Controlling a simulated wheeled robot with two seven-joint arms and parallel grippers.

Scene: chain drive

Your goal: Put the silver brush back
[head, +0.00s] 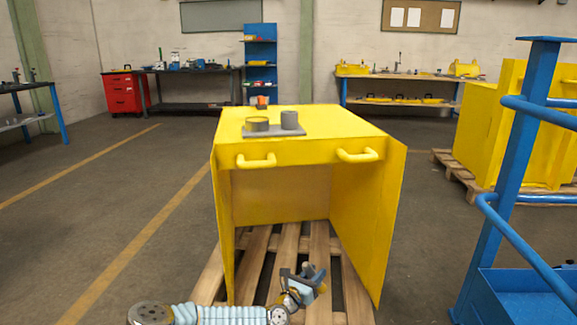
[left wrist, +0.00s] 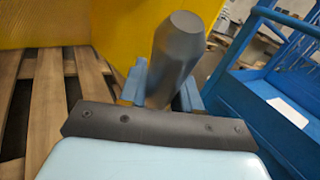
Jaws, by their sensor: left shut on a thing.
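My left gripper (head: 313,280) is low in front of the yellow housing, over the front of the pallet. In the left wrist view its blue fingers (left wrist: 163,88) are shut on a thick grey bar with a bevelled end (left wrist: 180,45), which looks like the silver brush's handle. Its bristles are not visible. On the yellow housing's top, a flat grey holder (head: 272,132) carries a short round cup with a yellowish rim (head: 257,124) and a taller grey cylinder (head: 290,120). My right gripper is not in view.
A blue railed frame (head: 510,170) stands at the right. Workbenches line the back wall. The floor at the left is clear.

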